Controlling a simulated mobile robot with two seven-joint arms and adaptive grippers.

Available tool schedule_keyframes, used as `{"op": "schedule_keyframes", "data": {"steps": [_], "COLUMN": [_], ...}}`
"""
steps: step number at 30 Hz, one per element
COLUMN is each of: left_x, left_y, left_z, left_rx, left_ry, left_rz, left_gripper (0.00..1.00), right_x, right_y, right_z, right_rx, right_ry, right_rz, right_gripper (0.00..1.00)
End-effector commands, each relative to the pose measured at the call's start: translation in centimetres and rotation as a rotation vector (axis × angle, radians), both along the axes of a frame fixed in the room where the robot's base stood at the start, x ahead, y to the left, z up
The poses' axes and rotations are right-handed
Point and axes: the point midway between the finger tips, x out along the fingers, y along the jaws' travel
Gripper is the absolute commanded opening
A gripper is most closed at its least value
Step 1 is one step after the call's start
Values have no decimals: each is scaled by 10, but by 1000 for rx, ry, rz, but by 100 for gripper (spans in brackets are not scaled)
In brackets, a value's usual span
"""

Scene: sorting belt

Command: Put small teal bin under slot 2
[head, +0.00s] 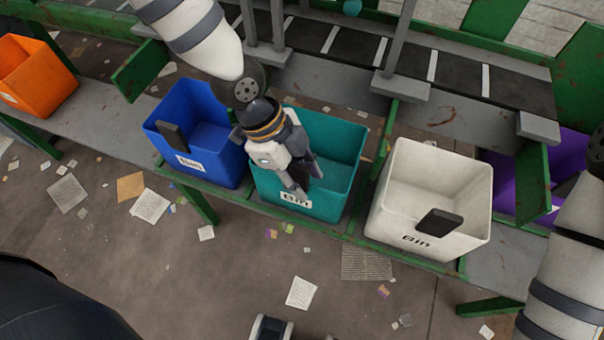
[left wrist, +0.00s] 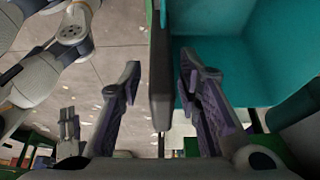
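The teal bin (head: 345,150) stands upright on the long green-framed shelf, between the blue bin and the white bin. My left gripper (head: 304,188) is at its front wall, above the "Bin" label. In the left wrist view my left gripper (left wrist: 160,85) is open, its fingers apart on either side of a dark upright tab at the front wall; gaps show beside the tab. The teal bin (left wrist: 222,70) fills the upper right there and looks empty. My right arm shows at the right of the head view; a small pronged shape, perhaps my right gripper (left wrist: 69,125), shows in the wrist view.
The blue bin (head: 205,140) is close on the left, the white bin (head: 425,185) on the right. An orange bin (head: 35,75) is far left, a purple bin (head: 568,150) right. The dark belt (head: 400,60) runs behind. Scattered paper lies on the floor.

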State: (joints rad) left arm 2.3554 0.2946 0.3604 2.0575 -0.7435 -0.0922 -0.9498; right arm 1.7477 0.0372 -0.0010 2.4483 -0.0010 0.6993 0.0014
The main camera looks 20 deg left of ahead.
Motion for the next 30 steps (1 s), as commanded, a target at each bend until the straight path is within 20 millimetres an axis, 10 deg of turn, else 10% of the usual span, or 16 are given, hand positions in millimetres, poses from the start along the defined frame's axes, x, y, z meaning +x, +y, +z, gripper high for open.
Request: {"op": "schedule_keyframes", "data": {"steps": [18, 30], "left_x": [2, 1], "left_y": [42, 46], "left_z": [108, 113], "left_rx": [-1, 0], "left_ry": [-8, 2], "left_rz": [1, 0], "left_gripper": [31, 31], "right_x": [21, 21], "right_y": [0, 0], "right_z": [21, 21], "right_rx": [1, 0], "right_ry": [-73, -74], "right_rz": [-2, -3], "right_gripper": [40, 40]}}
